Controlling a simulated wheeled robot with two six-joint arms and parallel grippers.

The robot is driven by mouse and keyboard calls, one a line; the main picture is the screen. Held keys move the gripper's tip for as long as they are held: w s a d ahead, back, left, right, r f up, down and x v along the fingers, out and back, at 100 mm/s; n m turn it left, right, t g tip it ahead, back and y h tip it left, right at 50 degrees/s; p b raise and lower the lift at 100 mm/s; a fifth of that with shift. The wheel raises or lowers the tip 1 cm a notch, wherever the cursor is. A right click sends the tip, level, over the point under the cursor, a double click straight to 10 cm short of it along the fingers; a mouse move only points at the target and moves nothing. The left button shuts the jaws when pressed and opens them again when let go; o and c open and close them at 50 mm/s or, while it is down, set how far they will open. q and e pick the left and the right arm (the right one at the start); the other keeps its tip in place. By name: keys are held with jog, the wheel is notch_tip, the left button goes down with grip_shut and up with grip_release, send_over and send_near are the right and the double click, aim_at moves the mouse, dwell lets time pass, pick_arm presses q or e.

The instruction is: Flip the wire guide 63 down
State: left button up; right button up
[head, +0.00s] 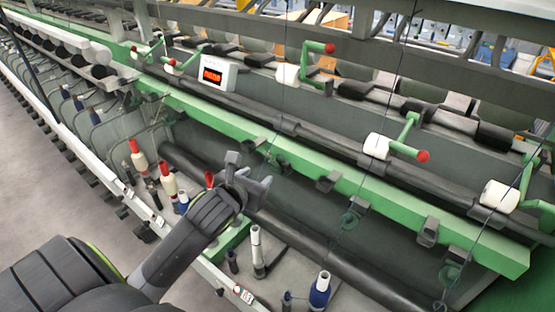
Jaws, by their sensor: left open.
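No number is legible, so I cannot tell which wire guide is 63. Dark guide pieces sit along the green rail, one (327,183) right of my left gripper and one (429,231) further right. Thin green loops hang below the rail, one (349,219) near the middle and one (449,272) lower right. My left gripper (250,170) is open in front of the rail, with its fingers pointing toward the machine. It hides part of the rail's lower area behind it. I see nothing between its fingers. My right gripper is not in view.
Red-tipped green arms with white rollers (376,146) stick out above the green rail (300,160). Bobbins stand below, including a white one (257,252) and a blue one (320,291). Thin threads run down. Grey floor (60,190) is free at left.

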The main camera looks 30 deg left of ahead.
aim_at(278, 160)
pick_arm(q)
jog(key=x, duration=1.6)
jog(key=shift+s+f, duration=0.1)
grip_shut()
